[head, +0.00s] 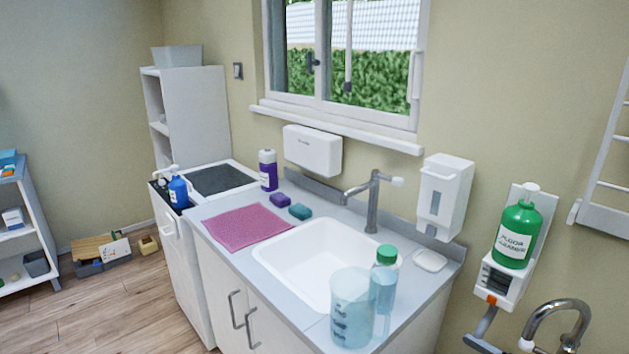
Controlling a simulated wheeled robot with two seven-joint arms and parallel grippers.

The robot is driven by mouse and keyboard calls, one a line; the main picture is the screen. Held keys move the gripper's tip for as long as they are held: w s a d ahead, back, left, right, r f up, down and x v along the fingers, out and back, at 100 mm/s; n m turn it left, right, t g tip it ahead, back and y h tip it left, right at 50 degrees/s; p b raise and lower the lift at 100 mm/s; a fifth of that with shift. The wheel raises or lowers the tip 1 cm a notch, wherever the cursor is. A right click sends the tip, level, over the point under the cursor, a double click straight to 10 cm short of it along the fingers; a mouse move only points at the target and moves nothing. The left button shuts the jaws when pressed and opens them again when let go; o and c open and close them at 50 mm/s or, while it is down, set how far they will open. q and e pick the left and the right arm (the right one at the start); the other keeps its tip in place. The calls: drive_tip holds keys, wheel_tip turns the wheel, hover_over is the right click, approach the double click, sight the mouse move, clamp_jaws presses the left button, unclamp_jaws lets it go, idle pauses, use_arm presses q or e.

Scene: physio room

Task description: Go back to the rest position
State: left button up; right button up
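Neither of my grippers is in the head view, and no part of either arm can be made out. I cannot see what, if anything, they hold. The view looks over a counter (210,208) with a white sink (300,262) under a window. On the counter are a clear measuring jug (351,312), a clear bottle with a green cap (383,290), a pink cloth (240,226), a purple sponge (280,201), a teal sponge (300,212) and a purple bottle (268,172).
A grey tap (373,205) rises behind the sink. A green cleaner bottle (516,236) sits in a wall holder at right, above another curved tap (558,308). A blue pump bottle (178,192) stands left of the counter.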

drive_tip(key=s+a+r+n+g, duration=0.4)
drive_tip(key=s+a+n+g, duration=0.6)
drive_tip(key=n, duration=0.4)
drive_tip(key=s+d+n+t+h, duration=0.2)
drive_tip(key=s+n+h, duration=0.5)
drive_tip(key=n, duration=0.4)
drive_tip(key=shift+s+d+h+p, duration=0.4)
drive_tip(key=shift+s+d+p, duration=0.05)
drive_tip(key=shift+s, duration=0.45)
